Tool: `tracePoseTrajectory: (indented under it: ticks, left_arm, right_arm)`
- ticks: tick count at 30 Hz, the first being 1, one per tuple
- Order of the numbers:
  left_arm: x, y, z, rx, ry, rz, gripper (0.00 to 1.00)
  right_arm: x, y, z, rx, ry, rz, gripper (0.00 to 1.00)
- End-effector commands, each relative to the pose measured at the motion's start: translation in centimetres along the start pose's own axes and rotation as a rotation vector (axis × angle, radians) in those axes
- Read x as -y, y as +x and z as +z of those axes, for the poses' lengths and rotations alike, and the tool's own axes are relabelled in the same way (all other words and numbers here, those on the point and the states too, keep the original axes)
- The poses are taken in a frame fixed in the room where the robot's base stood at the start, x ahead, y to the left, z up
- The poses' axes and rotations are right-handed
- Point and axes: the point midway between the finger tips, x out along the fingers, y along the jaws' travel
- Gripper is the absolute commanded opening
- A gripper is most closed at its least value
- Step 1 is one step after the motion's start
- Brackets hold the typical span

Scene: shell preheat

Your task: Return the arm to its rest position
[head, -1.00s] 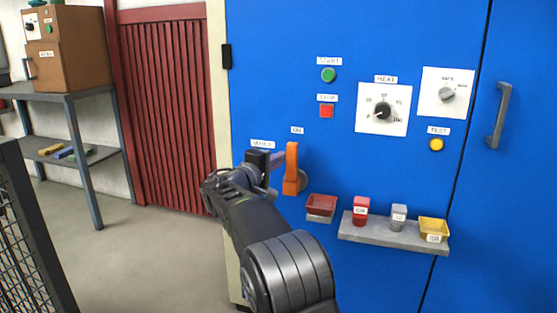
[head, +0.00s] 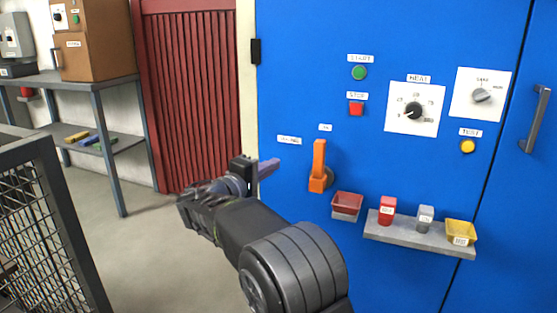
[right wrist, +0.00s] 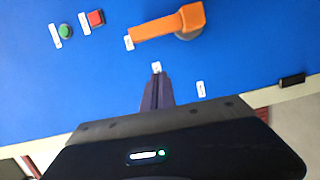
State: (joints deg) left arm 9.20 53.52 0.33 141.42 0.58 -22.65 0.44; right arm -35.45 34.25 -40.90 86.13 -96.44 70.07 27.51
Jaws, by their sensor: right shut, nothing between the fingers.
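My right gripper (head: 268,168) is in front of the blue panel's left side in the head view, left of the orange lever handle (head: 319,165) and apart from it. The lever points up beneath a small label. In the right wrist view the gripper's fingers (right wrist: 156,92) are closed together and empty, with the orange lever (right wrist: 170,24) beyond them. My right arm reaches in from the bottom of the head view. My left gripper does not show.
The blue cabinet (head: 310,60) carries a green button (head: 359,73), a red button (head: 356,109), a heat dial (head: 412,111) and a yellow button (head: 467,146). A grey shelf (head: 415,238) sticks out below. A mesh fence (head: 40,215) stands left; bare floor lies between.

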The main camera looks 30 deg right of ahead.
Motion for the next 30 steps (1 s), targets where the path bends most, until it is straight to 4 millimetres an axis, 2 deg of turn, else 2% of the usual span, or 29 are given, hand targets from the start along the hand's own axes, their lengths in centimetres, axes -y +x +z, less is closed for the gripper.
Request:
tracePoseTrajectory:
  ticks: [17,20,23,26,29,30]
  left_arm:
    - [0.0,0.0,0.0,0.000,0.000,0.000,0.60]
    - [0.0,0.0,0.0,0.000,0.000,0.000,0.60]
    - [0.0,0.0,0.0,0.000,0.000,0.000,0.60]
    - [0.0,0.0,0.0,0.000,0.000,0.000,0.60]
    - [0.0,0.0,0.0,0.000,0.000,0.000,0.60]
    - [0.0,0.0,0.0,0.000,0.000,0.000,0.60]
  right_arm:
    - [0.0,-0.1,0.0,-0.001,-0.004,0.000,0.00]
    - [0.5,-0.1,-0.7,-0.029,-0.026,-0.020,0.00]
    - [2.9,-0.3,-2.0,-0.088,-0.048,-0.105,0.00]
    - [7.5,-1.6,-3.3,-0.164,-0.073,-0.245,0.00]
    - [13.4,-4.6,-4.8,-0.258,-0.098,-0.419,0.00]
    - [16.1,-6.2,-5.3,-0.294,-0.106,-0.495,0.00]
